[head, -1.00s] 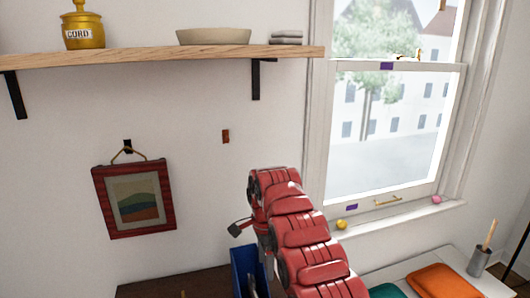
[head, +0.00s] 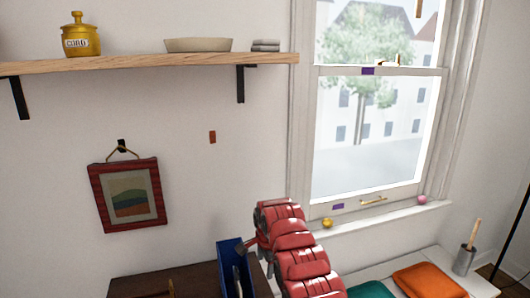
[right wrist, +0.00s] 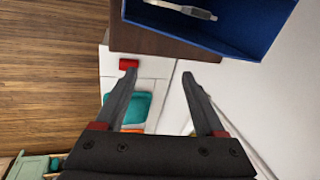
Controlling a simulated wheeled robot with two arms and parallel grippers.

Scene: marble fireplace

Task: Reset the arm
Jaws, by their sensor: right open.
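My right arm, with red segments, comes in from the bottom of the head view, and its gripper (head: 245,247) is at the arm's far end beside a blue box. In the right wrist view the gripper (right wrist: 158,75) has two dark fingers spread wide apart with nothing between them. My left gripper is not in view.
The blue box (head: 232,258) stands on a dark brown cabinet (head: 135,288); a pen-like tool (right wrist: 190,9) lies in it. A framed picture (head: 101,200) hangs on the wall below a wooden shelf (head: 130,67). Teal and orange (head: 430,281) cushions lie below the window at right.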

